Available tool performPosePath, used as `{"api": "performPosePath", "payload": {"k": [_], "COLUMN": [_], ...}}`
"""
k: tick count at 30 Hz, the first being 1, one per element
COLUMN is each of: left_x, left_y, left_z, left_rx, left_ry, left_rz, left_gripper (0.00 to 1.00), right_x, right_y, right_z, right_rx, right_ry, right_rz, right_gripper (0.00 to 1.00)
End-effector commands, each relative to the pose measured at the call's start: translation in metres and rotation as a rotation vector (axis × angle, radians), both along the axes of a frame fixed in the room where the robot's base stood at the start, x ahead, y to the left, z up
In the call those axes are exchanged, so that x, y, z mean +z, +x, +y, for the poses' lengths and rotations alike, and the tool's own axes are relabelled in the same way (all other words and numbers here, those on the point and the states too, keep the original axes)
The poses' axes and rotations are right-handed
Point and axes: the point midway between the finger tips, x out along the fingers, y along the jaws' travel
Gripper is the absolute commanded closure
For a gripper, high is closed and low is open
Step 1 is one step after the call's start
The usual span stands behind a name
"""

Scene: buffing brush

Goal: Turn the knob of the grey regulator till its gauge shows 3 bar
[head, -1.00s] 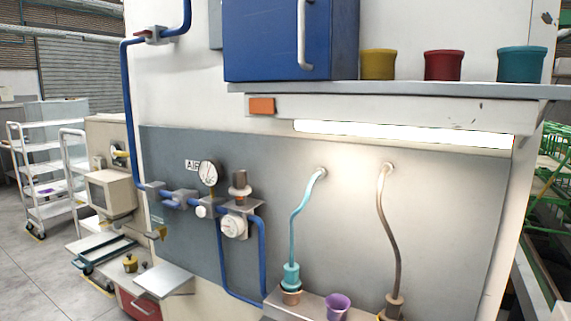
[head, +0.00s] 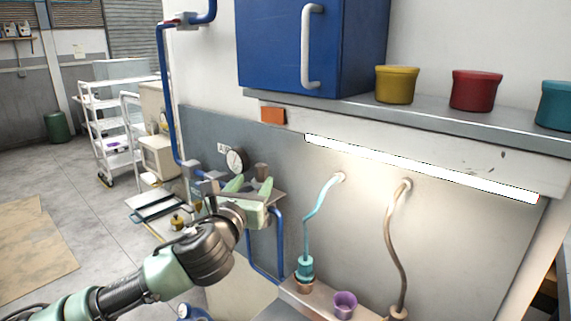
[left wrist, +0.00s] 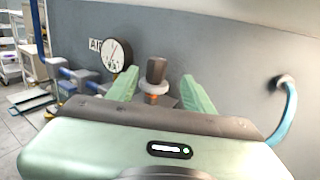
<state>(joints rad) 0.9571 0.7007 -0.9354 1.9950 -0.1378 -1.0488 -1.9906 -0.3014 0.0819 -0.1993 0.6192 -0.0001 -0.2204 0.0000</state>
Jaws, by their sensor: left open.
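The regulator's brown-grey knob (head: 261,172) stands upright on the wall panel; it also shows in the left wrist view (left wrist: 156,70), with an orange ring below it. The round white gauge (head: 237,160) is just left of the knob and shows larger in the left wrist view (left wrist: 116,55); its reading is too small to tell. My left gripper (head: 252,185) is open, its green fingers pointing at the knob. In the left wrist view the knob appears between the fingertips (left wrist: 160,75), with no clear contact. My gripper hides most of the regulator body. My right gripper is out of view.
A blue pipe (head: 168,95) runs down to the regulator line. A teal hose (head: 310,222) and a brown hose (head: 390,235) hang to the right, near a purple cup (head: 344,304). A blue cabinet (head: 275,45) and a shelf (head: 420,116) with pots are above.

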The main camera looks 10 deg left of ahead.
Motion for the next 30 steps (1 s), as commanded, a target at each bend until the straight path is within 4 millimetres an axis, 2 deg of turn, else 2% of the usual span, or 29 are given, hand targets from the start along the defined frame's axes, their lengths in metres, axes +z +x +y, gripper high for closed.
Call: {"api": "performPosePath", "payload": {"k": [8, 15, 20, 27, 28, 30], "left_x": [0.002, 0.001, -0.001, -0.001, -0.001, -0.001], "left_y": [0.038, 0.067, 0.075, 0.075, 0.075, 0.075], "left_z": [-0.003, -0.005, -0.005, -0.005, -0.005, -0.005], "left_rx": [0.002, 0.001, 0.001, 0.0, 0.0, 0.0], "left_ry": [-0.002, -0.004, -0.004, -0.004, -0.004, -0.004], "left_rz": [0.002, 0.001, 0.002, 0.001, 0.001, 0.001], "left_gripper": [0.48, 0.48, 0.48, 0.48, 0.51, 0.7], "right_x": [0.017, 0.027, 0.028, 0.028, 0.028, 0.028], "right_y": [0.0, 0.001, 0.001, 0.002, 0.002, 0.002], "right_z": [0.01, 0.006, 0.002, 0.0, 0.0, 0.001], "right_rx": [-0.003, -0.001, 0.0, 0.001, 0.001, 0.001], "right_ry": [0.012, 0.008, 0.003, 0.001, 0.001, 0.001], "right_rz": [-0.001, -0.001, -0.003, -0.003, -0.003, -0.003], "right_gripper": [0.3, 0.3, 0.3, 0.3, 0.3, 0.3]}}
